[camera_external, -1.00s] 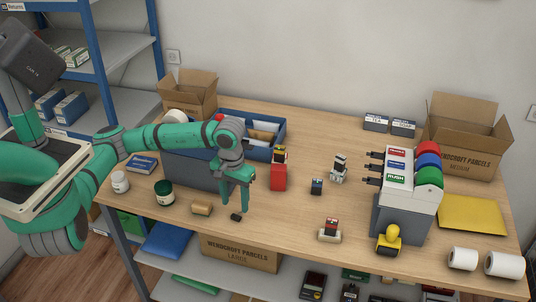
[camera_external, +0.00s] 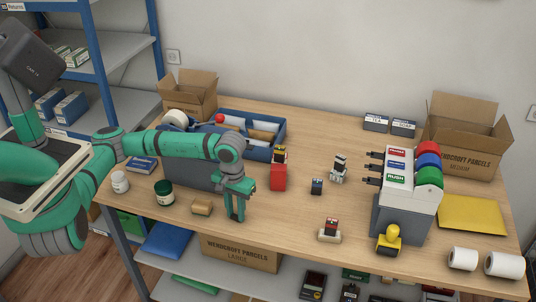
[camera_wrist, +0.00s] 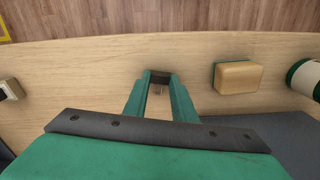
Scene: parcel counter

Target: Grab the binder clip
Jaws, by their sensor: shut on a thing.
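The binder clip (camera_wrist: 160,79) is small and dark with a thin metal handle, seen in the wrist view between my fingertips near the table's front edge. My gripper (camera_external: 237,217) points down at the tabletop, shut on the clip with a finger on each side. In the external view the fingers hide the clip. I cannot tell whether the clip still touches the table.
A tan block (camera_external: 202,207) lies just left of my gripper, with a green jar (camera_external: 164,193) beyond it. A red stapler-like item (camera_external: 278,177) stands to the right. The wooden table (camera_external: 275,225) is clear between my gripper and the small stamp (camera_external: 330,231).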

